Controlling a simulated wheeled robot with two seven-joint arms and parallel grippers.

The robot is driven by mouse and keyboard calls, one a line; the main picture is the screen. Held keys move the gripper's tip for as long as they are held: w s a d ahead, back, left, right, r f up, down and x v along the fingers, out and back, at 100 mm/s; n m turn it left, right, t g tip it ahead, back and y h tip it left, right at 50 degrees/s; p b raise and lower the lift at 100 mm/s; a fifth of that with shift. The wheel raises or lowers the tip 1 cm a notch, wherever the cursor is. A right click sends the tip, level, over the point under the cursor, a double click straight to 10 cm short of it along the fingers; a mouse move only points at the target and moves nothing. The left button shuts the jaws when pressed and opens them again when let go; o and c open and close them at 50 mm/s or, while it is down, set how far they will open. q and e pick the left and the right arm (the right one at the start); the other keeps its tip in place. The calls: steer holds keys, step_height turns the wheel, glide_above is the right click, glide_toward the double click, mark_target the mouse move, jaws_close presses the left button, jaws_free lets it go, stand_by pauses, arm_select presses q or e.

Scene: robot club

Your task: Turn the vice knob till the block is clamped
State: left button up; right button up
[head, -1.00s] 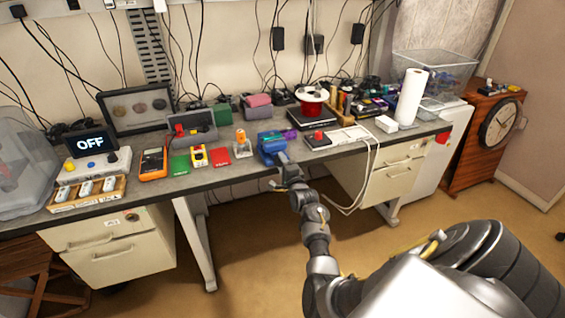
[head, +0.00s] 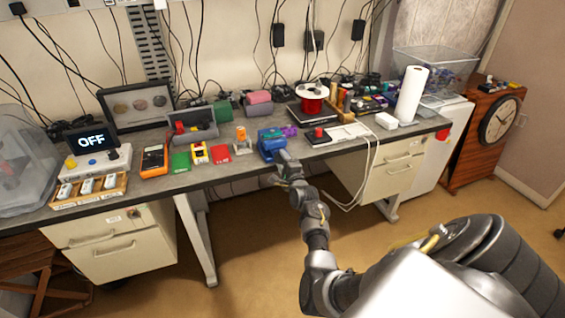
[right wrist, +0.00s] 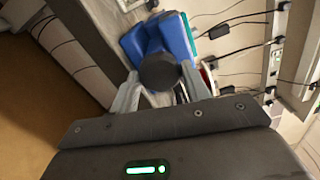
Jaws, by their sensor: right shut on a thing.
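The blue vice (head: 269,141) sits at the front edge of the bench, and its blue body also shows in the right wrist view (right wrist: 176,36). My right gripper (head: 281,157) reaches up to its front side. In the right wrist view, the fingers of my right gripper (right wrist: 160,84) are shut on the dark round vice knob (right wrist: 160,70). I cannot make out a block between the jaws; a small purple thing (head: 290,131) shows just behind the vice. My left gripper is not in view.
Left of the vice lie a red card (head: 219,153), a small yellow device (head: 196,154) and an orange multimeter (head: 153,160). Right of it are a dark box with a red button (head: 318,136) and a white power strip (head: 350,133). The floor in front is clear.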

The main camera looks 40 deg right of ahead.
stand_by(0.6)
steer(key=o, duration=1)
steer(key=shift+c, duration=0.2)
steer(key=shift+s, duration=0.1)
steer(key=b+v, duration=0.1)
steer(key=v, duration=0.9)
steer(key=shift+s, duration=0.3)
steer(key=shift+a, duration=0.15)
